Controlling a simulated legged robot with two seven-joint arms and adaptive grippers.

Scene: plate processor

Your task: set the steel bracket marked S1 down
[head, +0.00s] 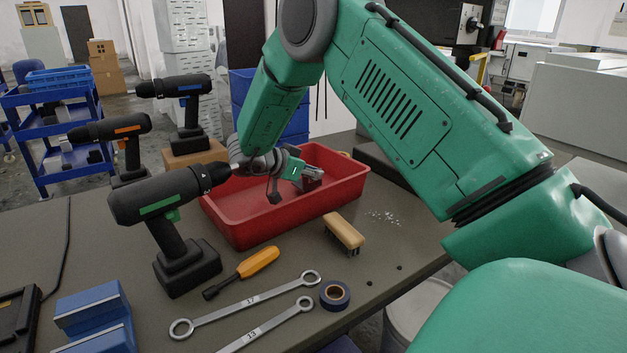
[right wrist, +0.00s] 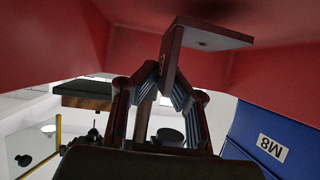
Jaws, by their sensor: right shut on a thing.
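My right gripper (head: 300,174) comes down over the red bin (head: 286,222) in the head view. It is shut on the steel bracket (head: 312,184), a small dark L-shaped piece low inside the bin's outline. In the right wrist view the bracket (right wrist: 203,38) sits between the fingertips of the right gripper (right wrist: 168,82), one flange pinched and the other sticking out to the right. Red bin walls surround it there. I cannot read its mark or tell whether it touches the bin floor. My left gripper is not in view.
Cordless drills, one with a green mark (head: 162,205), stand left of the bin. A wooden-backed brush (head: 344,232), an orange-handled screwdriver (head: 258,262), two wrenches (head: 244,305) and a tape roll (head: 335,294) lie in front. A blue bin marked M8 (right wrist: 270,140) is near the wrist.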

